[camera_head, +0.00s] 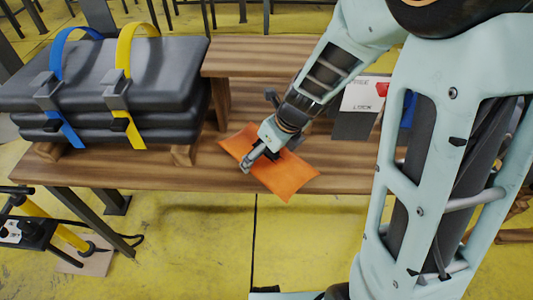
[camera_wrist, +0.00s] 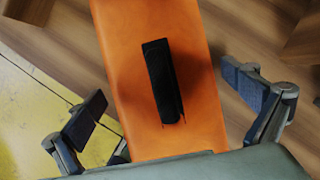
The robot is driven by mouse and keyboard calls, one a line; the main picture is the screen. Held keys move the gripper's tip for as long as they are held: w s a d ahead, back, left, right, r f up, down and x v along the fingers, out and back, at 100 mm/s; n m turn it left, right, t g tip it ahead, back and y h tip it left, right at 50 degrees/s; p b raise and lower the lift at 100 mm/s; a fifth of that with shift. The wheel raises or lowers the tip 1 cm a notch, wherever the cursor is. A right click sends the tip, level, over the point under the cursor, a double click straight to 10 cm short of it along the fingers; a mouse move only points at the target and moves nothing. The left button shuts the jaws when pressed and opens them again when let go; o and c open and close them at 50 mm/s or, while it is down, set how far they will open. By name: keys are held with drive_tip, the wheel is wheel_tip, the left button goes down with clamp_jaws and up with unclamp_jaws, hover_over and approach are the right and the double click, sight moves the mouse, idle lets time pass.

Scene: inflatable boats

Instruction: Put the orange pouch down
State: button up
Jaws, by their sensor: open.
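The orange pouch (camera_head: 284,178) lies on the wooden bench (camera_head: 135,177), near its front edge. In the wrist view the pouch (camera_wrist: 150,40) runs up the middle of the picture, with a black strap or handle (camera_wrist: 161,80) on its upper face. My gripper (camera_head: 259,160) is just above the pouch in the head view and hides part of it. In the wrist view my gripper (camera_wrist: 165,98) is open, with one finger on each side of the pouch and clear space between the fingers and the strap.
A stack of dark grey folded items (camera_head: 100,85) with a blue strap and a yellow strap stands on the bench at left. A raised wooden shelf (camera_head: 260,60) is behind the pouch. A white and grey box or card (camera_head: 362,100) stands at right. A yellow pump-like tool (camera_head: 50,222) is at lower left.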

drive_tip(key=shift+r, duration=0.1)
drive_tip(key=c, duration=1.4)
drive_tip(key=shift+c, duration=0.2)
drive_tip(key=shift+r, duration=0.15)
